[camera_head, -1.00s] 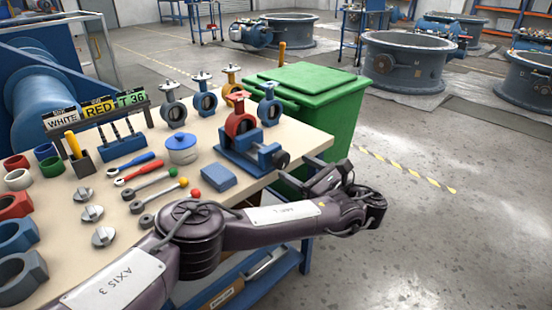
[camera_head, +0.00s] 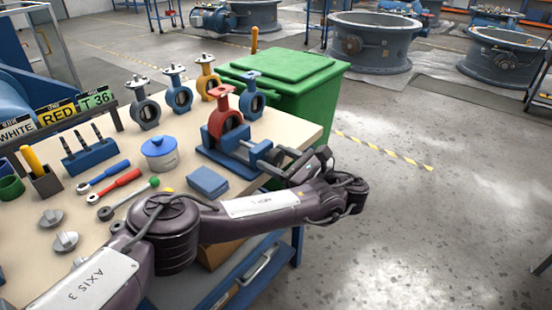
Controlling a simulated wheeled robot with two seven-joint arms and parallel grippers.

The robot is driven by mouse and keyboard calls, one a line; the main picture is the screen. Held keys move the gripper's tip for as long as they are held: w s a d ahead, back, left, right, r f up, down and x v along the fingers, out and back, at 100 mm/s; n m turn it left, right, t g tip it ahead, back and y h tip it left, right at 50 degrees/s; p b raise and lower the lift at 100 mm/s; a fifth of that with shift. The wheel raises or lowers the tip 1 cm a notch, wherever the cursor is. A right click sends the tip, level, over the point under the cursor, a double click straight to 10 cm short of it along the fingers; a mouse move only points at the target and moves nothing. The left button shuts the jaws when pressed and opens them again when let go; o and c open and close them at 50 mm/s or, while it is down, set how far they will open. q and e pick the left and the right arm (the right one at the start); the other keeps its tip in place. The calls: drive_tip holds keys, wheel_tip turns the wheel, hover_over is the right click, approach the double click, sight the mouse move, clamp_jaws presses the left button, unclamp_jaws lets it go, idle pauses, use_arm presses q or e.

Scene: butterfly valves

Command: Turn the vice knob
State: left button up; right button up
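The blue vice (camera_head: 212,139) stands at the right end of the workbench, with a red butterfly valve (camera_head: 224,117) upright in it. Its dark round knob (camera_head: 274,155) is on the vice's right side. My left gripper (camera_head: 290,160) is right beside the knob, its fingers pointing left at it. The fingers look apart. Part of the knob is close behind the upper finger, and I cannot tell whether they touch. My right gripper is not in view.
Other valves, such as a yellow one (camera_head: 207,80), stand behind the vice. Open floor lies to the right.

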use_arm(q)
drive_tip(key=c, duration=0.6)
drive_tip(key=shift+n, duration=1.1)
drive_tip(key=shift+a+n, duration=0.1)
drive_tip(key=shift+n, duration=1)
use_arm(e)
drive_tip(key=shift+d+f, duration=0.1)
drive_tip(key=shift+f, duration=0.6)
use_arm(q)
drive_tip(key=o, duration=1)
drive_tip(key=shift+c, duration=0.2)
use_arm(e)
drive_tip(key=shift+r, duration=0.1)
